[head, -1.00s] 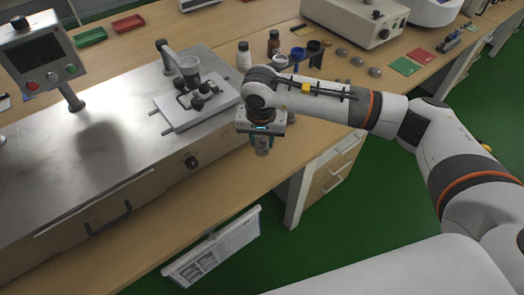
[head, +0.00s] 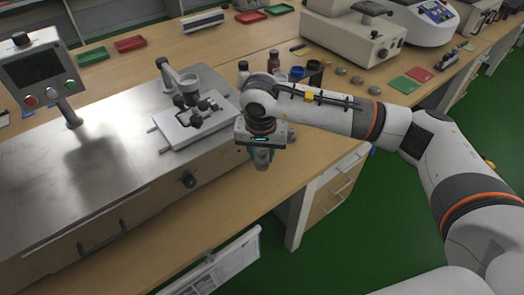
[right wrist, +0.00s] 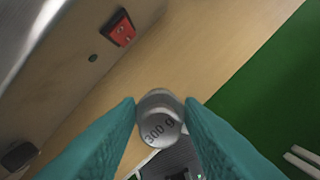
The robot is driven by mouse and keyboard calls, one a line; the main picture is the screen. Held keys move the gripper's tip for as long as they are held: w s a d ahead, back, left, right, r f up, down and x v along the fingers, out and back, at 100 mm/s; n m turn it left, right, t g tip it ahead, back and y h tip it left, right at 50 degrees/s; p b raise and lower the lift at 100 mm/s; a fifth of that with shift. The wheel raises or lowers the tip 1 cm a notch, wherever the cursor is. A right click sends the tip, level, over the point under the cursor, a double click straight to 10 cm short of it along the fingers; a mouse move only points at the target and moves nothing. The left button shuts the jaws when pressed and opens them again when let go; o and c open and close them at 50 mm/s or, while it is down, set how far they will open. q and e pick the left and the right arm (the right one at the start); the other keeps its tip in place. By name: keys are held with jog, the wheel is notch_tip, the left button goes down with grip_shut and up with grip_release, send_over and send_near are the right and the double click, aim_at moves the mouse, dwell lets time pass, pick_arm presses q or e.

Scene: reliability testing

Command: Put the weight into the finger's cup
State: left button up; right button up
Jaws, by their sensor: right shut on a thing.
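My right gripper (head: 262,157) is shut on a grey metal weight (right wrist: 160,119) marked "300 g". In the right wrist view the weight sits between the two teal fingertips. In the head view the gripper hangs in front of the bench, to the right of and nearer than the test machine. The finger's cup (head: 187,86) appears as a grey cup at the end of a curved arm, above a white plate (head: 178,133) with dark knobs. The weight is well apart from the cup. The inside of the cup is not clear. My left gripper is not in view.
A steel-topped bench unit (head: 100,165) carries the plate and a control panel (head: 40,75). Bottles (head: 273,61), dark cups and grey stones stand behind my right arm. A red switch (right wrist: 119,28) is on the unit's front. A document panel (head: 225,268) hangs below the bench edge.

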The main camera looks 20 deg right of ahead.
aim_at(264, 167)
jog(key=shift+f+b, duration=1.9)
jog(key=shift+f, duration=0.6)
jog(key=shift+d+f+b, duration=0.3)
jog(key=shift+f+b, duration=0.05)
jog(key=shift+b, duration=0.3)
